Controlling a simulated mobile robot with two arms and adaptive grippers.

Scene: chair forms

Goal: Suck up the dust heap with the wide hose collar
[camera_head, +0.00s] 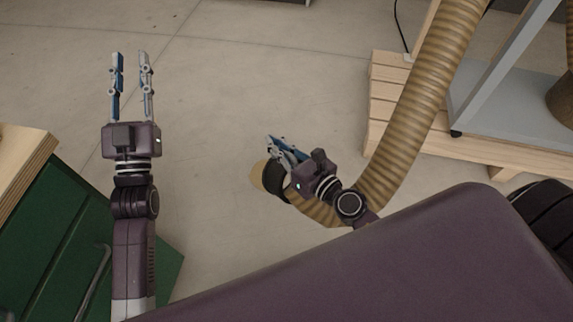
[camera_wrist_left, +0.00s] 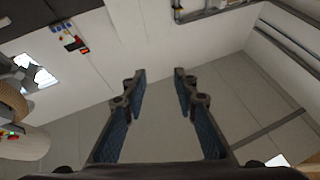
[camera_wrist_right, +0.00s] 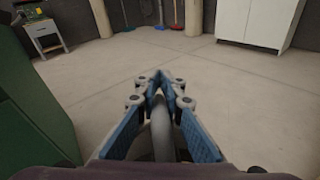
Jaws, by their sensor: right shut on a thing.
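The ribbed tan hose (camera_head: 420,95) comes down from the top right and curves under my right arm. Its dark wide collar (camera_head: 275,182) is low over the floor, just below my right gripper. A pale tan patch (camera_head: 257,177) shows at the collar's left edge; I cannot tell whether it is the dust heap or the collar's mouth. My right gripper (camera_head: 272,141) is shut on a grey curved part (camera_wrist_right: 161,125), seemingly the collar's handle. My left gripper (camera_head: 130,56) is open and empty, far left of the collar; its parted fingers (camera_wrist_left: 160,75) also show in the left wrist view.
A wooden pallet (camera_head: 383,70) with a grey-framed machine (camera_head: 500,90) stands at the right. A green cabinet (camera_head: 50,240) with a wooden top (camera_head: 20,150) is at the lower left. The concrete floor between them is clear.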

